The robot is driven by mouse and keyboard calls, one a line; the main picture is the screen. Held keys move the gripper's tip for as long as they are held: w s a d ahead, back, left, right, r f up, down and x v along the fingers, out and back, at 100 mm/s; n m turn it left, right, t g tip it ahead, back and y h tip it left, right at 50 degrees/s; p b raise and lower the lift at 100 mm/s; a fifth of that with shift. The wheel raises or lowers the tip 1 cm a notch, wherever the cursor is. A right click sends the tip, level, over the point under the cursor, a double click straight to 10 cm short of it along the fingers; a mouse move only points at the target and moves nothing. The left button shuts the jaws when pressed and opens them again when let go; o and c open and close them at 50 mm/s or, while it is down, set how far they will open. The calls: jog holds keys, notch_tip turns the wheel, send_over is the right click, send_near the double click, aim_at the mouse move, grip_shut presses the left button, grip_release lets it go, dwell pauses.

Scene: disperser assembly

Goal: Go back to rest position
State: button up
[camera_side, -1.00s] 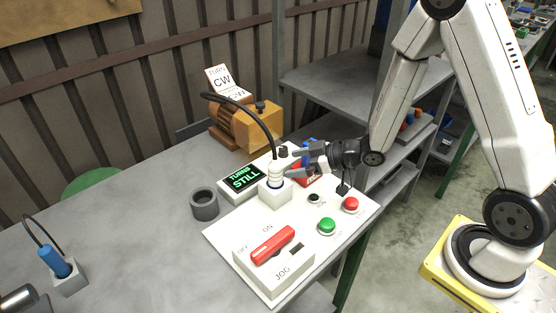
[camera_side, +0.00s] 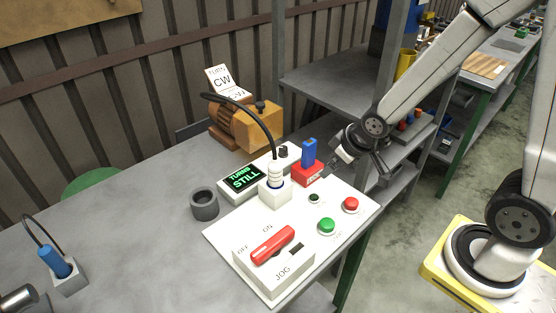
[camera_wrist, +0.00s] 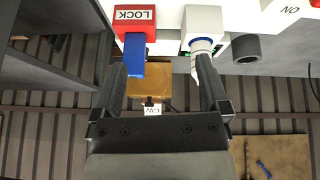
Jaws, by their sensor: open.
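My gripper (camera_side: 336,167) is open and empty at the right edge of the white control panel (camera_side: 222,234), close to the red lock block (camera_side: 307,174) with its upright blue key (camera_side: 309,152). In the wrist view my gripper's fingers (camera_wrist: 168,92) are spread wide. The red lock block (camera_wrist: 135,17) and blue key (camera_wrist: 135,57) show beyond the left finger. The white plug (camera_side: 275,175) stands upright in its white socket (camera_side: 275,193), with a black cable arching from it. It also shows near the right finger in the wrist view (camera_wrist: 202,46).
The panel carries a green button (camera_side: 327,226), a red button (camera_side: 351,204), a red switch lever (camera_side: 272,245) and a display (camera_side: 243,178) reading "TURNS STILL". A dark ring (camera_side: 204,205) and a blue plug (camera_side: 54,261) stand left. Grey shelves (camera_side: 335,78) stand behind my arm.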

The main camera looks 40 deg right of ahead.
jog(key=s+a+r+m+g, duration=0.1)
jog(key=s+a+g, duration=0.1)
jog(key=s, duration=0.4)
jog(key=shift+r+g, duration=0.2)
jog(key=shift+g, duration=0.2)
